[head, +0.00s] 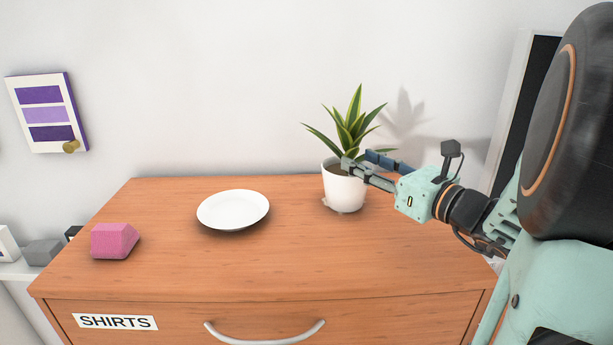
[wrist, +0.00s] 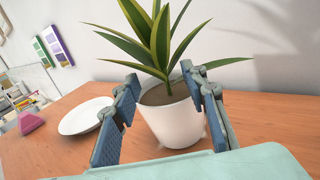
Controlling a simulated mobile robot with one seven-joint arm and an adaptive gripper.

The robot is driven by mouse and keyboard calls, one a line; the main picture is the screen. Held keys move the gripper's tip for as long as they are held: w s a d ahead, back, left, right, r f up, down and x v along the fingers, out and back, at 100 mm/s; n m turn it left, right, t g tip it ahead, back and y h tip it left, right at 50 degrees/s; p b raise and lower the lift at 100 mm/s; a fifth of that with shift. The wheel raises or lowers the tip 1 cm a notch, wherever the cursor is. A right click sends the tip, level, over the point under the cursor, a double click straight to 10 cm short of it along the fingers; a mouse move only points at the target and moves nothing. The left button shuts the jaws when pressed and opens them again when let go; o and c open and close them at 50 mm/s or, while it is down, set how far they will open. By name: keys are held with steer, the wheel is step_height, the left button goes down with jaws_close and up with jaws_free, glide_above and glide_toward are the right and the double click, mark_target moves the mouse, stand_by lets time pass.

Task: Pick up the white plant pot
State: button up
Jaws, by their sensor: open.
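The white plant pot (head: 343,190) stands upright on the wooden dresser top, holding a green spiky plant (head: 351,128). It also shows in the wrist view (wrist: 172,124), between and just beyond the fingers. My gripper (head: 362,165) reaches in from the right at about rim height. In the wrist view my gripper (wrist: 165,110) is open, with one blue-padded finger on each side of the pot. The right finger overlaps the pot's rim in the picture; I cannot tell whether it touches.
A white plate (head: 233,210) lies left of the pot, and a pink block (head: 115,241) sits at the dresser's (head: 300,258) left edge. A white wall (head: 220,80) rises behind. A dark framed panel (head: 535,90) stands at the right. The dresser's front middle is clear.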

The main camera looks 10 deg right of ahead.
mark_target(353, 153)
steer(key=x, duration=0.1)
steer(key=p+x, duration=0.1)
steer(key=x, duration=0.2)
steer(key=shift+w+d+r, duration=0.1)
steer(key=shift+w+r, duration=0.15)
steer(key=shift+r, duration=0.05)
steer(key=shift+w, duration=0.5)
jaws_close()
steer(key=shift+r, duration=0.1)
